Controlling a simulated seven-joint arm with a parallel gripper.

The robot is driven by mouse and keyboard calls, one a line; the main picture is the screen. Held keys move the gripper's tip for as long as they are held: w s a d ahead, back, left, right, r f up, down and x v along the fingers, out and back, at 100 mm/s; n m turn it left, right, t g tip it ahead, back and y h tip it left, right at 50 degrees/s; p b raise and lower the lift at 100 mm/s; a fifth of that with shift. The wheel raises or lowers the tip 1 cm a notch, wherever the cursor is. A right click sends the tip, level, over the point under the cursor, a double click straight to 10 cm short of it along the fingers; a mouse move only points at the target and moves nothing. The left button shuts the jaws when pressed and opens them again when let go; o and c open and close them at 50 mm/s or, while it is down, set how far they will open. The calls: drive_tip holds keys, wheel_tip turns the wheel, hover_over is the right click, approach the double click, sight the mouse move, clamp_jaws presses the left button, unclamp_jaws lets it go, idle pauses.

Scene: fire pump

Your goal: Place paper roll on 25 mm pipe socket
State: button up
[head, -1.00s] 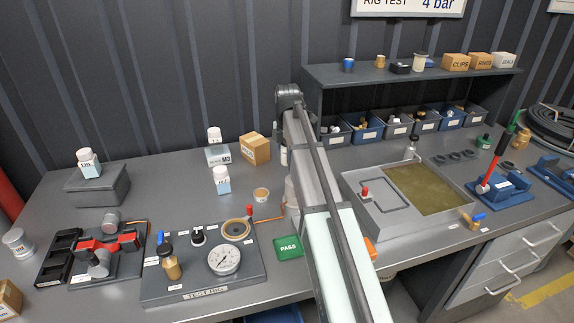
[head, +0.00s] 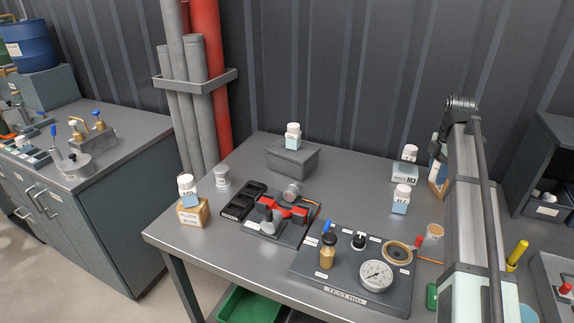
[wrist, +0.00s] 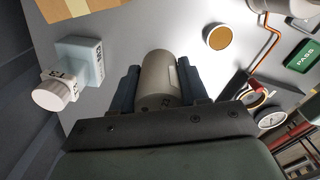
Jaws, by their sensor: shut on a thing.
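I cannot tell for sure whether this is the paper roll. My arm hides the gripper and cylinder in the head view. The 25 mm pipe socket cannot be picked out by any readable label. A pale grey stepped cylinder (head: 222,176) stands apart, left of the fixture.
The test rig plate (head: 340,291) with its gauge (head: 376,275) lies right of the clamp. Bottles (head: 402,195), a grey box (head: 293,160) and a cardboard box (head: 193,213) stand around. Bare bench (head: 345,190) shows behind the rig. Pipes (head: 204,75) stand beyond the bench's left end.

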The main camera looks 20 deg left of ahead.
drive_tip(key=w+a+r+n, duration=0.2)
drive_tip(key=a, duration=1.5)
wheel_tip(320, 180, up, 3)
drive_tip(key=n, duration=0.7)
hover_over(221, 169)
drive_tip(key=shift+w+a+f, duration=0.1)
drive_tip(key=shift+f, duration=4.35)
drive_tip(key=shift+f, duration=0.1)
drive_tip(key=o, duration=1.1)
drive_tip(key=shift+c, duration=0.2)
